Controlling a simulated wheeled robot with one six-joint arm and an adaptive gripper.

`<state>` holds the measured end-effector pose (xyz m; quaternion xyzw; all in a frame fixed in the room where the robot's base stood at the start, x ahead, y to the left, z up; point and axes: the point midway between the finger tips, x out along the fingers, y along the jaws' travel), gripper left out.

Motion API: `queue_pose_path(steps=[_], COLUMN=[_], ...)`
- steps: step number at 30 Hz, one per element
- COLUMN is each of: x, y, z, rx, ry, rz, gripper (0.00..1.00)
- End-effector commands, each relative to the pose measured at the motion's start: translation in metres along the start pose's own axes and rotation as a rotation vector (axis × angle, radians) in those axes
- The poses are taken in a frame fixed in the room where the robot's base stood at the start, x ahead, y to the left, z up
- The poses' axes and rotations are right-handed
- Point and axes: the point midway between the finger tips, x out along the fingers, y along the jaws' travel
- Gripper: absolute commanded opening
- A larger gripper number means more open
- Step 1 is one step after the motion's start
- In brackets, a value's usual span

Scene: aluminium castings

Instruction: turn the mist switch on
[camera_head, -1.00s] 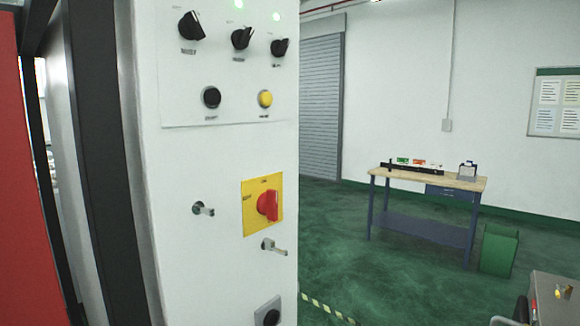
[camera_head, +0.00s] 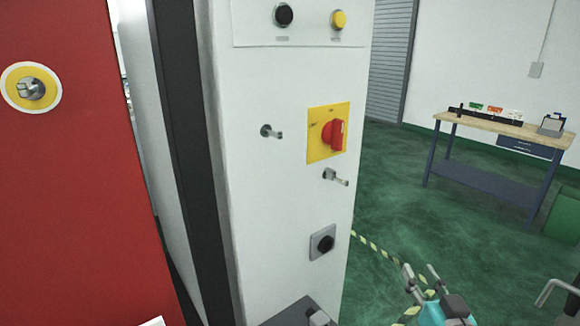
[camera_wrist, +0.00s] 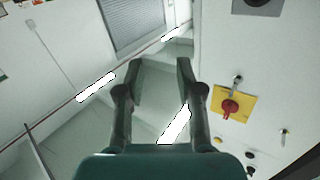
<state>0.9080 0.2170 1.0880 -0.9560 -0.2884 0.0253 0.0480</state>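I cannot read which control on the white panel is the mist switch. In the head view, a black knob on a grey square plate (camera_head: 322,242) is low on the panel. A red rotary handle (camera_head: 335,135) is on a yellow plate above it. The black knob's plate is at the top of the wrist view (camera_wrist: 258,4), and the red handle shows there too (camera_wrist: 230,107). My gripper (camera_head: 420,270) is right of the panel, apart from it, over the floor. Its fingers are spread and empty in the wrist view (camera_wrist: 160,75).
Two small metal fittings (camera_head: 272,132) (camera_head: 337,177) stick out of the white panel. A black button (camera_head: 284,15) and a yellow button (camera_head: 339,19) are above. A red panel (camera_head: 75,180) is at left. A workbench (camera_head: 485,122) stands behind; green floor lies between.

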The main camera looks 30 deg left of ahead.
Motion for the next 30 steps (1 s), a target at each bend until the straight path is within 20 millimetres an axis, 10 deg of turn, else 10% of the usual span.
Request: queue_pose_path(steps=[15, 30], x=[0.061, 0.024], y=[-0.087, -0.192], z=[-0.207, -0.406], rx=[-0.157, -0.398], ry=[0.061, 0.117], rz=[-0.269, -0.5], gripper=[0.36, 0.36])
